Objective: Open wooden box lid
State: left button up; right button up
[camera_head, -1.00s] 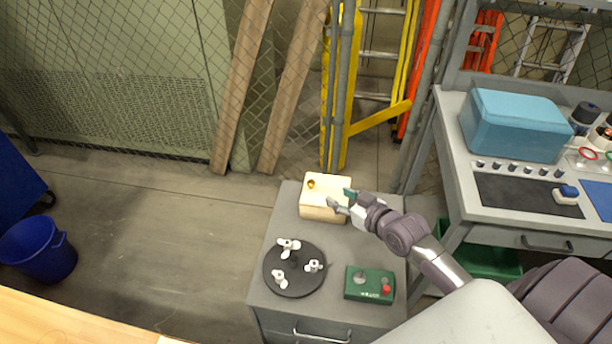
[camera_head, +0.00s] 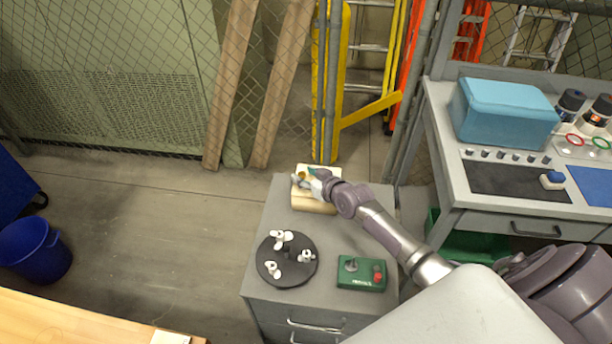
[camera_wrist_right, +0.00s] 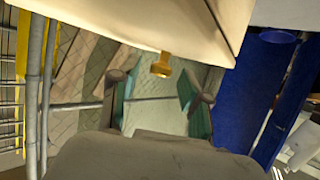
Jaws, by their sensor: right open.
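The pale wooden box (camera_head: 316,205) stands at the back of the grey cabinet top, and its lid looks shut. My right gripper (camera_head: 304,176) is over the top of the box in the head view and covers part of it. In the right wrist view the box (camera_wrist_right: 150,22) fills the top of the picture, and its brass knob (camera_wrist_right: 162,66) sticks out between the two spread fingers (camera_wrist_right: 158,95). The fingers are open with a gap on each side of the knob. My left gripper is not in view.
On the grey cabinet (camera_head: 225,0) top, a black disc (camera_head: 268,275) with several white propellers and a green control box (camera_head: 361,274) stand in front of the box. A workbench with a blue case (camera_head: 505,112) is at right. A mesh fence is behind.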

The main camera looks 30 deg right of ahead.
jog(key=shift+c, duration=0.9)
grip_shut()
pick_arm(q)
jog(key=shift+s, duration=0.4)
